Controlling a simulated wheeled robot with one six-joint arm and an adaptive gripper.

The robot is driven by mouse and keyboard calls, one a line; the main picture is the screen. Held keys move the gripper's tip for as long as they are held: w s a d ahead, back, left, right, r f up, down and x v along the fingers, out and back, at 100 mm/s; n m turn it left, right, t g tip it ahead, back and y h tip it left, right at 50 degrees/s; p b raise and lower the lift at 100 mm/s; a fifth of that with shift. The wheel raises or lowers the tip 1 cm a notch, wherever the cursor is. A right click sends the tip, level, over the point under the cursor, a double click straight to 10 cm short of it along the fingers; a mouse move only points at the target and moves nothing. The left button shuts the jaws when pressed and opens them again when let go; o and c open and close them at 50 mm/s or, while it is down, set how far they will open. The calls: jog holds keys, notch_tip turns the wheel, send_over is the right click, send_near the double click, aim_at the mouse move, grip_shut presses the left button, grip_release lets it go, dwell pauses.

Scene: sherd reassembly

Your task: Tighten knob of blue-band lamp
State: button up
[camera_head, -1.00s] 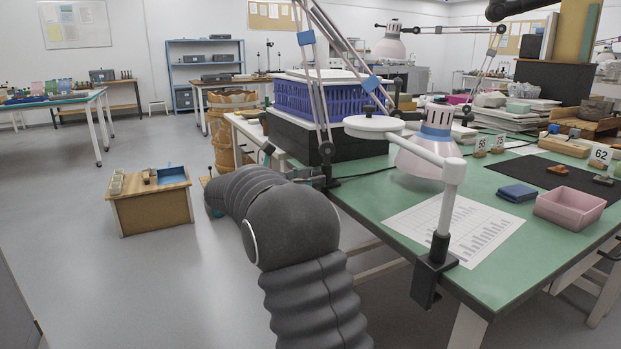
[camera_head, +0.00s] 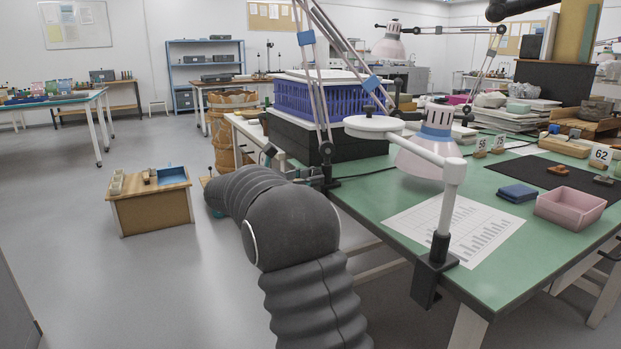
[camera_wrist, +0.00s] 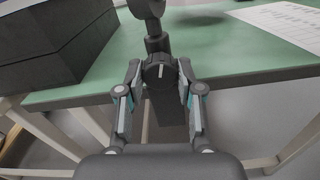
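The blue-band lamp stands at the green table's left edge. Its shade (camera_head: 425,163) has a blue band near the top, and blue bands also mark its thin jointed arm (camera_head: 322,95). In the wrist view its clamp shows at the table edge, with a round dark knob (camera_wrist: 159,73) bearing a white line that is nearly upright. My gripper (camera_wrist: 160,68) has one finger on each side of the knob, tips close to its sides. Whether they touch it is unclear. In the head view, my grey arm hides most of the gripper and the knob.
A black box (camera_wrist: 58,42) stands on the table left of the clamp; a blue crate (camera_head: 322,103) tops the stack. A white magnifier arm (camera_head: 420,146) is clamped at the near corner. A printed sheet (camera_head: 452,226) and pink tray (camera_head: 570,208) lie rightward.

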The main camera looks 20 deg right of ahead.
jog(key=o, duration=0.3)
jog(key=shift+a, duration=0.1)
jog(key=a, duration=1.1)
jog(key=shift+s+a, duration=0.2)
jog(key=shift+a, duration=0.2)
